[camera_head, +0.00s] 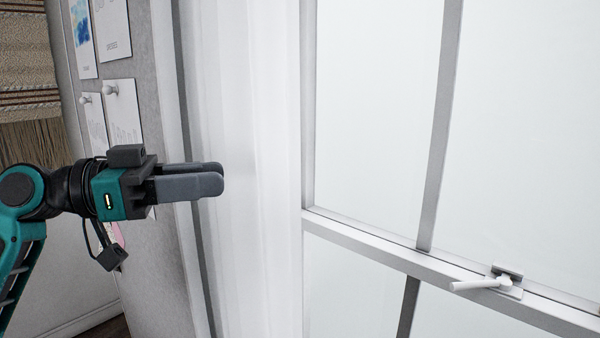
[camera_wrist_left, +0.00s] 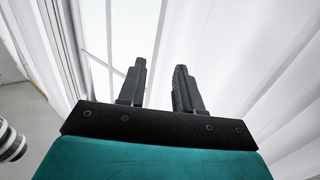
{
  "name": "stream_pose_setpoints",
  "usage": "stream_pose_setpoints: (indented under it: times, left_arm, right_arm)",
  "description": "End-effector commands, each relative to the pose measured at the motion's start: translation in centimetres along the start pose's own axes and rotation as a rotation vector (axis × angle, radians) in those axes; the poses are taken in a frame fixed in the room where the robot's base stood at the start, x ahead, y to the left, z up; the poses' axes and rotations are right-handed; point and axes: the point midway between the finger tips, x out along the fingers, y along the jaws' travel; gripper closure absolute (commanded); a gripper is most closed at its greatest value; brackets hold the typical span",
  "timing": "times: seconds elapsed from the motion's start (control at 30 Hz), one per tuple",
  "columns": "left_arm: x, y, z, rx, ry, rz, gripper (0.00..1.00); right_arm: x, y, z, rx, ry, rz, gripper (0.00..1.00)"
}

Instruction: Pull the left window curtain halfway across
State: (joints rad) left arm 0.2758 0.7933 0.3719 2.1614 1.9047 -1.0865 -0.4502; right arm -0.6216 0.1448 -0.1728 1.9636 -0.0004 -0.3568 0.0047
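The white sheer left curtain (camera_head: 255,130) hangs in vertical folds at the left side of the window in the head view. My left gripper (camera_head: 218,178) comes in from the left, with its fingertips overlapping the curtain's left part in the picture; I cannot tell whether they touch it. In the left wrist view the fingers (camera_wrist_left: 160,68) stand apart, with only bright white between them, and no gathered cloth shows there. Pale folds (camera_wrist_left: 275,90) fill the right of that view. My right gripper is not in view.
The window (camera_head: 380,110) has pale panes, white bars and a latch handle (camera_head: 485,284) at lower right. Left of the curtain is a grey panel (camera_head: 150,90) with pinned sheets (camera_head: 122,110). A woven brown hanging (camera_head: 28,70) is at far left.

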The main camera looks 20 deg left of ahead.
Motion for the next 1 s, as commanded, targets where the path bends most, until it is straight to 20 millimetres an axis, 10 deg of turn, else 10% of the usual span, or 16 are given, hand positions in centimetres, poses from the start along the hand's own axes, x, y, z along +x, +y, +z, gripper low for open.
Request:
stream_pose_setpoints:
  times: [0.7,1.0]
  left_arm:
    - [11.0,-0.1,-0.2,-0.006,0.003,0.000,0.66]
    - [12.7,-0.1,0.1,-0.004,0.001,-0.002,0.66]
  right_arm:
    - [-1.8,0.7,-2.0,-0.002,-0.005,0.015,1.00]
    - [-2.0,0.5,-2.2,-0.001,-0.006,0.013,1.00]
